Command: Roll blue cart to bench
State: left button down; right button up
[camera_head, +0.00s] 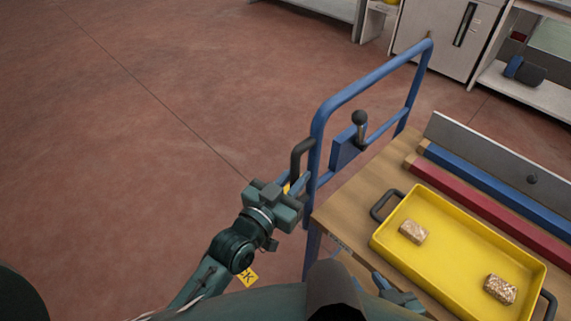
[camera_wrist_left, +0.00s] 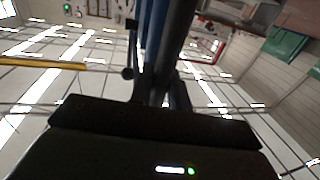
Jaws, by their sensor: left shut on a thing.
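The blue cart shows in the head view as a tall blue tube frame (camera_head: 318,125) rising at the left end of a wooden top (camera_head: 345,215). A black grip (camera_head: 297,152) stands out from the frame's near left side. My left gripper (camera_head: 294,188) is shut at the lower part of this grip, beside the frame; its fingertips are partly hidden. In the left wrist view a blue tube (camera_wrist_left: 157,45) runs up between dark gripper parts. What seems to be my right gripper (camera_head: 400,296) shows partly at the lower edge, below the yellow tray; its jaws are unclear.
A yellow tray (camera_head: 395,255) with two speckled blocks (camera_head: 412,231) (camera_head: 500,289) lies on the wooden top, beside red (camera_head: 490,208) and blue (camera_head: 500,187) bars. White cabinets (camera_head: 448,35) and a shelf (camera_head: 530,92) stand at the back right. The red-brown floor to the left is clear.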

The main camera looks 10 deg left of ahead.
pick_arm(q)
jog(key=shift+s+d, duration=0.15)
jog(key=shift+d, duration=0.1)
jog(key=c, duration=1.4)
grip_release()
jog(key=shift+s+a, duration=0.15)
jog(key=v, duration=1.2)
jog(key=shift+s+a, duration=0.1)
jog(key=shift+s, duration=0.3)
